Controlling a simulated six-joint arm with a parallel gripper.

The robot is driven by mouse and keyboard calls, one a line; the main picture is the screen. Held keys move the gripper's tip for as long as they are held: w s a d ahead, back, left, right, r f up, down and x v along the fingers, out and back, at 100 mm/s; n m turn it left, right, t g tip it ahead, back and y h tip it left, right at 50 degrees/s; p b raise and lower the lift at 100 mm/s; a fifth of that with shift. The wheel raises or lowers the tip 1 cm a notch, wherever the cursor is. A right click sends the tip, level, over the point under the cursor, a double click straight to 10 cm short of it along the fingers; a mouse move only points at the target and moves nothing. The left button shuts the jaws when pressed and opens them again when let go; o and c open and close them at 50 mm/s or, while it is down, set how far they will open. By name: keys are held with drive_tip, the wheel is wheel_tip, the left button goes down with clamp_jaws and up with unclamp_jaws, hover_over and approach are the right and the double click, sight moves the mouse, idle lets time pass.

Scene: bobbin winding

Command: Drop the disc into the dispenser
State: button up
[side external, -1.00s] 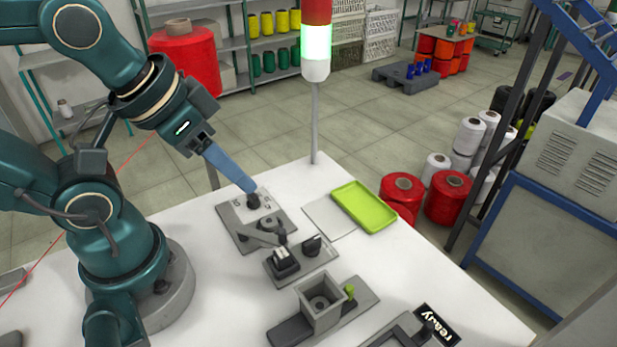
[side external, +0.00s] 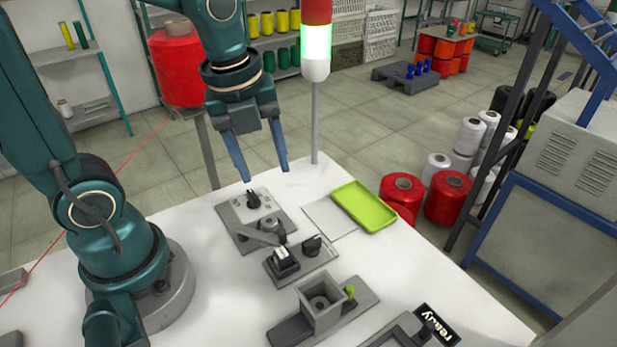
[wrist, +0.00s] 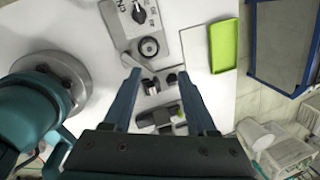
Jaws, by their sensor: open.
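My gripper (side external: 265,175) points down with its two blue fingers spread and nothing between them. It is above the far end of the white table, near the plate with the black knob (side external: 253,197). It also shows open in the wrist view (wrist: 159,74). A square grey open-topped box (side external: 321,317), which may be the dispenser, stands on a dark base near the table's front. A round grey ringed part (side external: 320,303) shows inside it; I cannot tell whether this is the disc. No separate loose disc can be made out.
A grey block with a white-topped switch (side external: 285,258) stands between the knob plate and the box. A lime green tray (side external: 363,205) lies at the table's right edge. A signal tower (side external: 316,70) rises behind the table. A "ready" sign (side external: 437,325) is at front right.

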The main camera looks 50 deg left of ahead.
sight(269, 220)
drive_tip(key=f, duration=0.1)
drive_tip(key=a+f+g, duration=0.1)
drive_tip(key=f+m+g, duration=0.1)
drive_tip(key=f, duration=0.1)
drive_tip(key=shift+w+a, duration=0.15)
drive_tip(key=shift+w, duration=0.15)
drive_tip(key=shift+f, duration=3.75)
drive_tip(key=shift+r, duration=0.1)
drive_tip(key=c, duration=0.8)
drive_tip(key=shift+r, duration=2.5)
drive_tip(key=shift+c, duration=0.2)
